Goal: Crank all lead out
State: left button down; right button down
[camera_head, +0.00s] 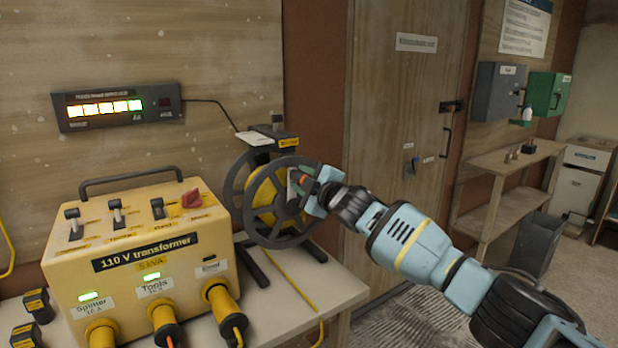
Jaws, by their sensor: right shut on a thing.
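The cable reel (249,217) stands on the bench right of the yellow transformer, with dark spoked flanges and some yellow lead (262,196) wound on its drum. A run of yellow lead (303,287) leads from below the reel over the bench top to its front edge. My right gripper (308,187) is at the near face of the reel, shut on the crank handle (294,183), which the jaws mostly hide. My left gripper is not in view.
The 110 V transformer (142,262), with plugs in its front and lit green lamps, fills the bench's left. A wall display (118,107) has lit bars. A door (400,120) stands behind my arm. A shelf table (505,165) and dark bin (535,243) are at right.

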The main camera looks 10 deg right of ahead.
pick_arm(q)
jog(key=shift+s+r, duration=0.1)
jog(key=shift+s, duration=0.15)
pick_arm(e)
jog(key=shift+s+a+n, duration=0.1)
jog(key=shift+a+n, duration=0.2)
jog(key=shift+n, duration=0.1)
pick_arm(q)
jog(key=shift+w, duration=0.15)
pick_arm(e)
jog(key=c, duration=1.2)
grip_release()
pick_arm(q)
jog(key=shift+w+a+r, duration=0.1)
pick_arm(e)
jog(key=shift+o, duration=0.2)
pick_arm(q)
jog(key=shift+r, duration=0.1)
pick_arm(e)
jog(key=shift+s, duration=0.1)
jog(key=shift+s+d+p, duration=0.2)
jog(key=shift+s+p, duration=0.15)
jog(key=shift+s, duration=0.15)
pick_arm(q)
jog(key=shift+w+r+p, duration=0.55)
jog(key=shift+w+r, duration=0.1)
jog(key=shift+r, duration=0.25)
pick_arm(e)
jog(key=v, duration=0.6)
jog(key=shift+s, duration=0.3)
